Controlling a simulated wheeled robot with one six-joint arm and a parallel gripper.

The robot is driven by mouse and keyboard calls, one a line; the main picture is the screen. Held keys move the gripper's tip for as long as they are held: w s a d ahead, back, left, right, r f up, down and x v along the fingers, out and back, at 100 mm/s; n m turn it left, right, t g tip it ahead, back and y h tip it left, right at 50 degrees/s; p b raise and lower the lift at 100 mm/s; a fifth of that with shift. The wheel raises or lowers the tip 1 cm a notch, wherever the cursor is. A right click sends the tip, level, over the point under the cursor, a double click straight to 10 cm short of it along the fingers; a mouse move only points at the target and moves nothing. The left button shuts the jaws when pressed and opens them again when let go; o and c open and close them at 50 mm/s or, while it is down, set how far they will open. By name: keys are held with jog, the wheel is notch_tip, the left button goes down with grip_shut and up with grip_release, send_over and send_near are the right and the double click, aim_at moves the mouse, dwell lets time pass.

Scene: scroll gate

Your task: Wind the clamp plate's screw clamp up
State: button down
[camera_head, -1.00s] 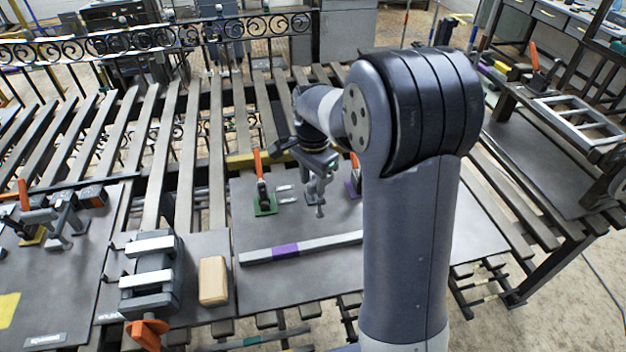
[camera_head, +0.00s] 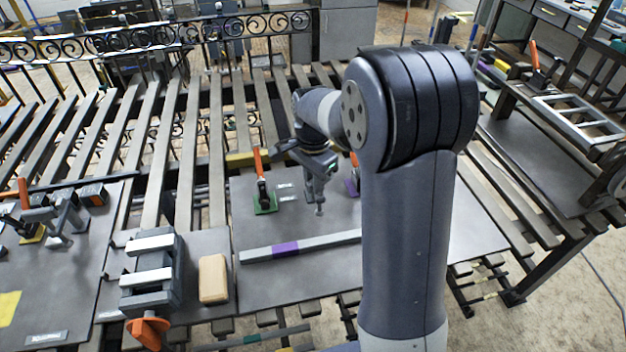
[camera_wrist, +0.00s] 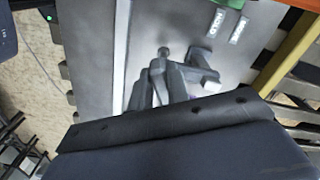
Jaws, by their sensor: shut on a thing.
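The clamp plate (camera_head: 260,217) is the dark grey sheet in the middle of the bench. My gripper (camera_head: 318,182) points down over its back part, and its grey fingers (camera_wrist: 172,82) show in the wrist view. It is shut on the top of the screw clamp, mostly hidden by the fingers. A small grey lower part of the screw clamp (camera_head: 320,209) shows below the fingers in the head view. How high the screw stands cannot be told.
A green-based toggle clamp with an orange handle (camera_head: 260,168) stands left of my gripper, and a purple piece (camera_head: 353,187) close to its right. A grey bar with a purple band (camera_head: 285,248) lies in front. A vise (camera_head: 155,275) and tan block (camera_head: 213,278) are at left.

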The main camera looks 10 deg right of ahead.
jog(key=shift+w+d+f+n, duration=0.1)
jog(key=shift+w+d+n, duration=0.45)
jog(key=shift+n, duration=5.05)
jog(key=shift+d+n, duration=0.9)
jog(key=shift+n, duration=4.7)
jog(key=shift+w+d+f+n, duration=0.1)
jog(key=shift+w+d+n, duration=0.45)
jog(key=shift+n, duration=5.05)
jog(key=shift+s+d, duration=0.15)
jog(key=shift+s, duration=0.1)
jog(key=c, duration=1.4)
grip_release()
jog(key=shift+w+r, duration=0.1)
jog(key=shift+o, duration=0.2)
